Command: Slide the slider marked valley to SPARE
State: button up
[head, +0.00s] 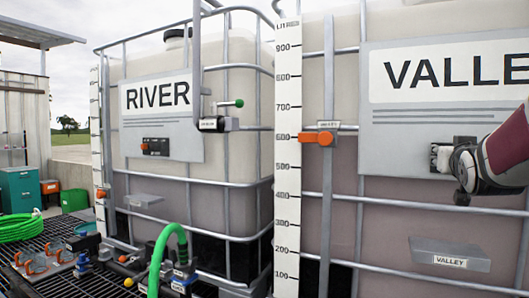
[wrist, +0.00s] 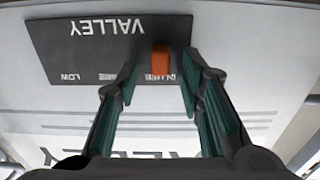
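A dark panel marked VALLEY (wrist: 85,48) appears upside down in the wrist view. Its orange slider knob (wrist: 161,62) stands over a row of small labels. LOW reads at the picture's left; the other labels are too small or partly hidden, and I cannot make out SPARE. My gripper (wrist: 158,78) is open, with one finger on each side of the knob and a visible gap on both sides. In the head view my gripper (head: 456,166) is at the VALLEY tank's panel (head: 464,141) and hides much of it.
Another orange piece (head: 319,138) with a VALLEY tag sits on the gauge post left of the VALLEY tank. A grey VALLEY ledge (head: 450,250) juts out below my gripper. The RIVER tank (head: 235,165) with a green-tipped lever (head: 238,103) stands left. A green hose (head: 160,245) lies in front.

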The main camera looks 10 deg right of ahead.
grip_shut()
jog(key=s+d+p, duration=0.1)
jog(key=d+p, duration=0.1)
jog(key=s+d+p, duration=0.2)
jog(key=shift+s+d, duration=0.1)
dwell(0.3)
grip_release()
